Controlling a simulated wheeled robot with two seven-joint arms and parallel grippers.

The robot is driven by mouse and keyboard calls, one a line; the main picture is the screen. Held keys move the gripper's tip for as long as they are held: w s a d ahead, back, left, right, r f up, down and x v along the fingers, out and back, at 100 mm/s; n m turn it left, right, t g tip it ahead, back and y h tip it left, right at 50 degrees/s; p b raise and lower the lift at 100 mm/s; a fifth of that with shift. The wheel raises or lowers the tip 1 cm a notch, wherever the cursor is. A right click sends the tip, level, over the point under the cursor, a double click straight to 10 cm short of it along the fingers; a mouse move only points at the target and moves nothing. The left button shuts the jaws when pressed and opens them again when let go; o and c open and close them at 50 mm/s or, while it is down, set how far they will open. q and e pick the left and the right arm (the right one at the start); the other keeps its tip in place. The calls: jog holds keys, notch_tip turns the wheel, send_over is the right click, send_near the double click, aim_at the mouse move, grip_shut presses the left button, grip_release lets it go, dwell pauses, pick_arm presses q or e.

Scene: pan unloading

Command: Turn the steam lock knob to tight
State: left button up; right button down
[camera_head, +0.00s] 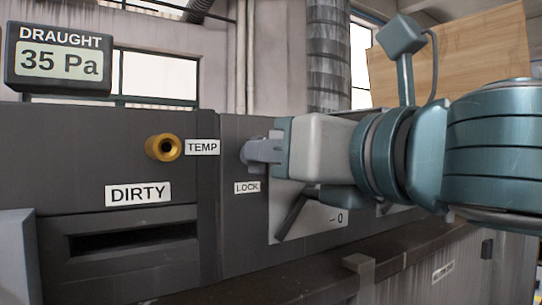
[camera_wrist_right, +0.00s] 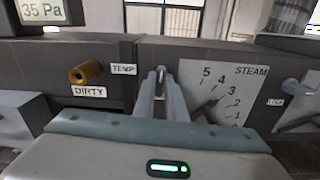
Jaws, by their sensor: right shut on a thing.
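My right gripper (camera_head: 250,153) reaches in from the right at the dark panel, just above the LOCK label (camera_head: 247,187). In the right wrist view its two fingers (camera_wrist_right: 160,88) point at the panel and are closed around a small grey lock knob (camera_wrist_right: 160,76). The fingers hide most of the knob, and its turn angle cannot be read. My left gripper is in neither view.
A brass fitting (camera_head: 163,148) sticks out left of the knob, beside the TEMP label (camera_head: 202,147). A dark lever (camera_head: 293,215) crosses the dial plate below my right gripper. A draught display (camera_head: 58,58) reads 35 Pa. A ledge (camera_head: 300,270) runs below the panel.

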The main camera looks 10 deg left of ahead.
pick_arm(q)
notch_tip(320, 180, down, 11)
jog(key=b, duration=1.1)
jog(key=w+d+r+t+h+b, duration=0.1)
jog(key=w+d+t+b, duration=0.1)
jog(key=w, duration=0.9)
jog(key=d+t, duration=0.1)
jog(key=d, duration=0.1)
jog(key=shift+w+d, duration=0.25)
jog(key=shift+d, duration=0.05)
pick_arm(e)
jog(key=m, duration=1.7)
jog(key=shift+w+d+f, duration=0.15)
jog(key=shift+f, duration=0.05)
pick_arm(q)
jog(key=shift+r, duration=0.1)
pick_arm(e)
jog(key=c, duration=1.8)
grip_release()
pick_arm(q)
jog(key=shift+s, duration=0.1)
